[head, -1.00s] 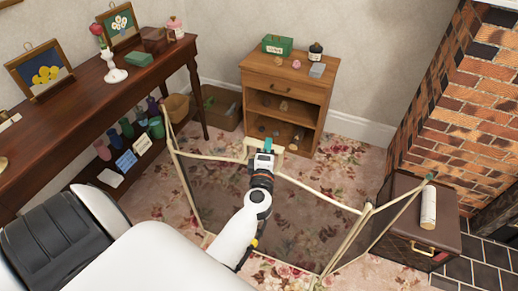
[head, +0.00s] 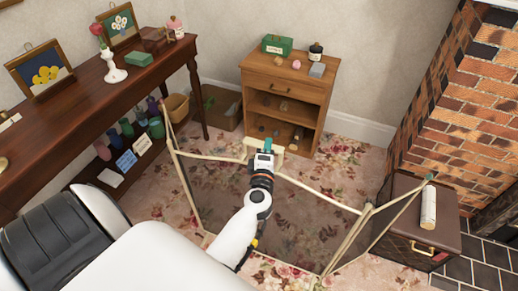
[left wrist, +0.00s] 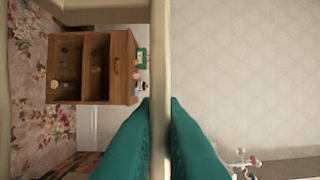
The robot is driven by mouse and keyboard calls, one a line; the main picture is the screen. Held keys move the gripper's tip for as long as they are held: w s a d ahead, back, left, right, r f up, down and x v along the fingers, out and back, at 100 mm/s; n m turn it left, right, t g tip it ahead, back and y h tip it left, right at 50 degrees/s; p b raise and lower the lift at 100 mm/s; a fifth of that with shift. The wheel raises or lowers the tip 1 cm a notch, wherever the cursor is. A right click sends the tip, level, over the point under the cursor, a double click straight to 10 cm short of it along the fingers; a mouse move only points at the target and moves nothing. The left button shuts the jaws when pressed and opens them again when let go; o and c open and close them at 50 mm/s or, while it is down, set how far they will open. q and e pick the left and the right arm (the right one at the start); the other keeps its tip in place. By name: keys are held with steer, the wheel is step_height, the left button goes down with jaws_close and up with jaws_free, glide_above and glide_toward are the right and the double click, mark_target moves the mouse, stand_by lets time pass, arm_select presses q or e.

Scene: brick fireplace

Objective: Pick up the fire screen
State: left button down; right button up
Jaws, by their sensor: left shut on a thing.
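The fire screen (head: 318,188) is a folding screen with a cream frame and dark see-through mesh panels. It stands upright over the flowered rug in the middle of the head view. My left gripper (head: 265,146) is shut on the cream handle at the middle of its top rail. In the left wrist view, the teal fingers of my left gripper (left wrist: 160,112) close on both sides of a cream bar of the fire screen (left wrist: 160,50). My arm hides part of the middle panel. I cannot tell whether the screen's feet touch the floor. My right gripper is not in view.
A small wooden cabinet (head: 287,82) stands behind the screen. A long dark table (head: 90,95) is on the left. A brown trunk (head: 440,235) with a white tube (head: 428,210) on it stands close to the screen's right end, by the brick fireplace (head: 465,105).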

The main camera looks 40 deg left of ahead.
arm_select(q)
steer(key=shift+r, duration=0.15)
step_height(320, 180, up, 18)
steer(key=p, duration=1.1)
steer(key=shift+w+r, duration=0.1)
